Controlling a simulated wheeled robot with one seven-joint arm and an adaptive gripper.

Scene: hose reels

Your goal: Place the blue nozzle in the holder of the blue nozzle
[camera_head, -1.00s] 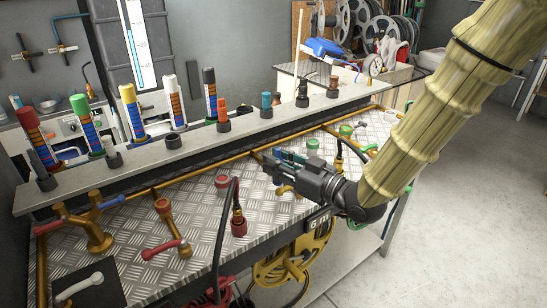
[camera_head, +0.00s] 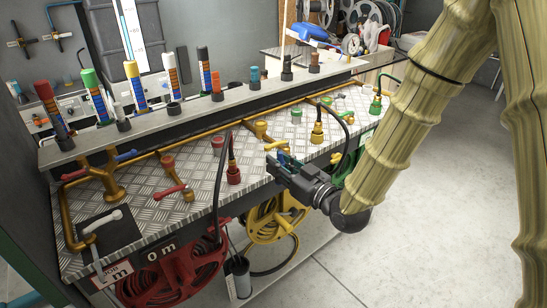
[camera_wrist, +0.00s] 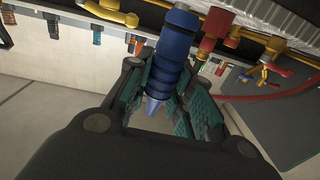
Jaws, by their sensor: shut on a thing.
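A blue nozzle (camera_wrist: 172,52) with a pale conical tip sits between the fingers of my gripper (camera_wrist: 160,100) in the wrist view. In the head view my gripper (camera_head: 280,160) is shut on it, near the front edge of the bench; only a bit of blue shows there. On the raised shelf (camera_head: 235,103) stand tall nozzles with red, green, yellow, white and dark tops. A dark ring-shaped holder (camera_head: 174,108) on the shelf looks empty. I cannot tell whether it belongs to the blue nozzle.
The checker-plate bench (camera_head: 205,180) carries yellow pipes and valves. A red hose end (camera_head: 233,172) and a yellow hose end (camera_head: 317,132) stand upright close to my gripper. A red reel (camera_head: 165,272) and a yellow reel (camera_head: 280,220) hang below. The floor (camera_head: 420,220) at right is clear.

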